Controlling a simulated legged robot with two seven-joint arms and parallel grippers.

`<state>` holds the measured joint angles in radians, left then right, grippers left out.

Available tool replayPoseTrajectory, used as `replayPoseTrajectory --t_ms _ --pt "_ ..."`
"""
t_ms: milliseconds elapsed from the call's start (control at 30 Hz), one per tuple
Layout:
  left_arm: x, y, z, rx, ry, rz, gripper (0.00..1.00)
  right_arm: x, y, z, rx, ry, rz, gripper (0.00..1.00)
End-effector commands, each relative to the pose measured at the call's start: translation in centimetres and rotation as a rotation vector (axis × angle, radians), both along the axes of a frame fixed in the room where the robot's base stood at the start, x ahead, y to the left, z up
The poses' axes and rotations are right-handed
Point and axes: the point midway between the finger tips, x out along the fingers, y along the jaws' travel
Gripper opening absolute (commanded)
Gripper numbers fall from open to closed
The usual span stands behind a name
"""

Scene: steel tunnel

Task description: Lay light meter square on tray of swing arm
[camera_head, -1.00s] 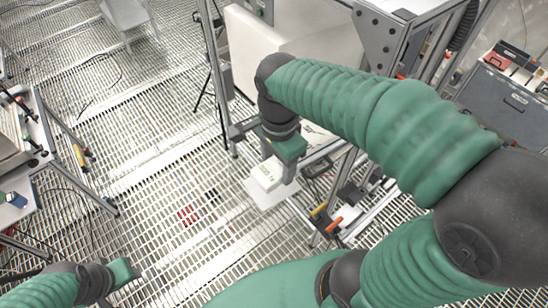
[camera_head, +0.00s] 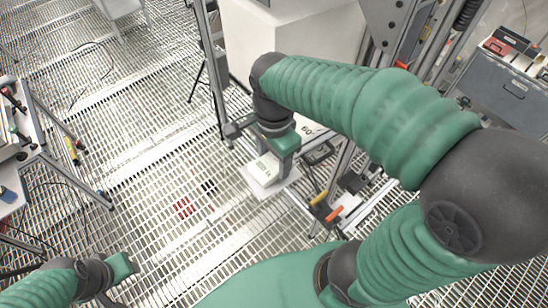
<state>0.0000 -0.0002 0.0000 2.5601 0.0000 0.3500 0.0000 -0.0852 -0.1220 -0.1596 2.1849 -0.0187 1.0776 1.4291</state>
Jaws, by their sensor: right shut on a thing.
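The light meter (camera_head: 263,169) is a small white block with a greenish face. It sits at or just over the white tray (camera_head: 260,186) of the swing arm, beside the steel frame. My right gripper (camera_head: 278,163) points down and is shut on the light meter; its fingers partly hide the meter. I cannot tell whether the meter's underside touches the tray. My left gripper (camera_head: 118,274) is low at the left, away from the meter; its fingers are too unclear to tell open from shut.
Orange and yellow-handled tools (camera_head: 333,213) lie on the frame right of the tray. A bench (camera_head: 15,160) stands at the left edge. A grey case (camera_head: 505,85) stands at the far right. The grated floor (camera_head: 140,190) between is open.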

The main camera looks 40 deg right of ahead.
Motion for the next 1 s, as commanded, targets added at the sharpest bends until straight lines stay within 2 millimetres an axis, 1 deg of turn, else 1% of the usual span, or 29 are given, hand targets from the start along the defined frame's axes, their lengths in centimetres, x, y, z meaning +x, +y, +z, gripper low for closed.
replayPoseTrajectory --t_ms 300,333,500,833,933,1000 --pt "0.0 0.0 -0.5 0.000 0.000 0.000 0.36 -0.1 0.0 -0.7 0.000 -0.001 0.000 0.10" --pt "0.0 0.0 -0.4 0.000 0.000 0.000 0.36 -0.1 0.0 -0.6 0.000 -0.002 0.000 0.58" --pt "0.0 0.0 -0.4 0.000 0.000 0.000 0.36 0.0 0.0 -0.6 0.000 -0.001 0.000 0.81" --pt "0.0 0.0 -0.5 0.000 0.000 0.000 0.36 0.0 0.0 -0.5 0.000 0.000 0.000 0.81" --pt "0.0 0.0 -0.7 0.000 0.000 0.000 0.36 0.1 0.0 0.5 0.000 -0.004 0.000 0.81" --pt "0.0 0.0 -1.0 0.000 0.000 0.000 0.36 0.1 0.0 1.9 0.000 -0.007 0.000 0.81"
